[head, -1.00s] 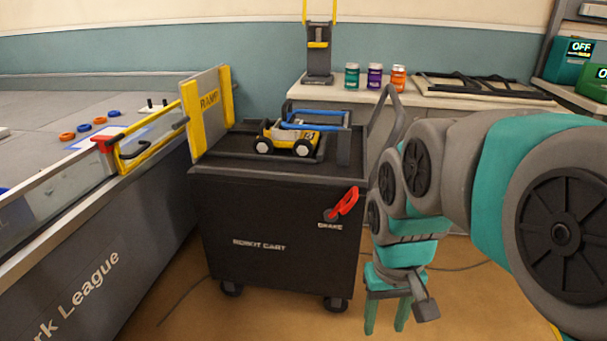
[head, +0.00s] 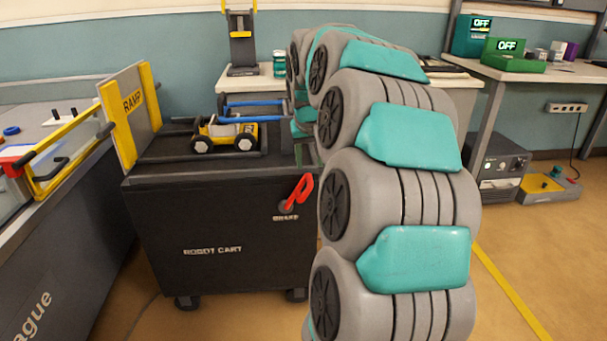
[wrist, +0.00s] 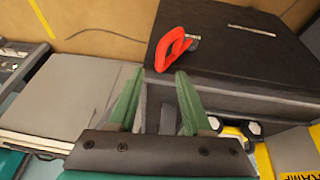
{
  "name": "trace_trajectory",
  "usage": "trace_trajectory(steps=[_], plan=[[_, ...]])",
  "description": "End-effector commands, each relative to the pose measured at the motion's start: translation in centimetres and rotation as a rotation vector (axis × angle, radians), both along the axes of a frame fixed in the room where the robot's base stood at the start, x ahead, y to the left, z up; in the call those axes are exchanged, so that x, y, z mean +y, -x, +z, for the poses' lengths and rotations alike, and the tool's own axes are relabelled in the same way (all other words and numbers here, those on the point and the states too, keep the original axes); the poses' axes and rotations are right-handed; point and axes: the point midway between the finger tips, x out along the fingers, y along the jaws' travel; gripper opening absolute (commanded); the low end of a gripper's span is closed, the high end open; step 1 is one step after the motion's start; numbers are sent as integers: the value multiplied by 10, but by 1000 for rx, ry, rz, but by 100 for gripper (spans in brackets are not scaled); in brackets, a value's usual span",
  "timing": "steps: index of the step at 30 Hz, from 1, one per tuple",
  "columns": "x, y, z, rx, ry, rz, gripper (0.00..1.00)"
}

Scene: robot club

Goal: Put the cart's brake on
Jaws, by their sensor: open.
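The black robot cart (head: 215,235) stands at the left of centre in the head view. Its red brake lever (head: 301,190) is on the front face near the upper right corner, above the brake label, and tilts up to the right. In the wrist view the cart (wrist: 235,55) appears turned over, with the red lever (wrist: 170,48) just beyond the fingertips. My gripper (wrist: 160,72) is open with nothing between its green fingers, apart from the lever. In the head view my arm hides the gripper and the cart's right edge.
The yellow-edged ramp panel (head: 130,103) stands at the cart's left, by the game table (head: 60,215). A back counter (head: 205,86) lies behind. A grey box (head: 501,168) sits on the floor at right.

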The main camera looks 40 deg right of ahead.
Motion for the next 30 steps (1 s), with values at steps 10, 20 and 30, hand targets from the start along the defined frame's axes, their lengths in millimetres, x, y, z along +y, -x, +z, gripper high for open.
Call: trace_trajectory(steps=[10, 20, 30], plan=[[-11, -14, -48, 5, -4, 1, 50], [-14, -18, -56, 1, -1, 1, 50], [-13, -18, -56, 2, -2, 1, 14]])
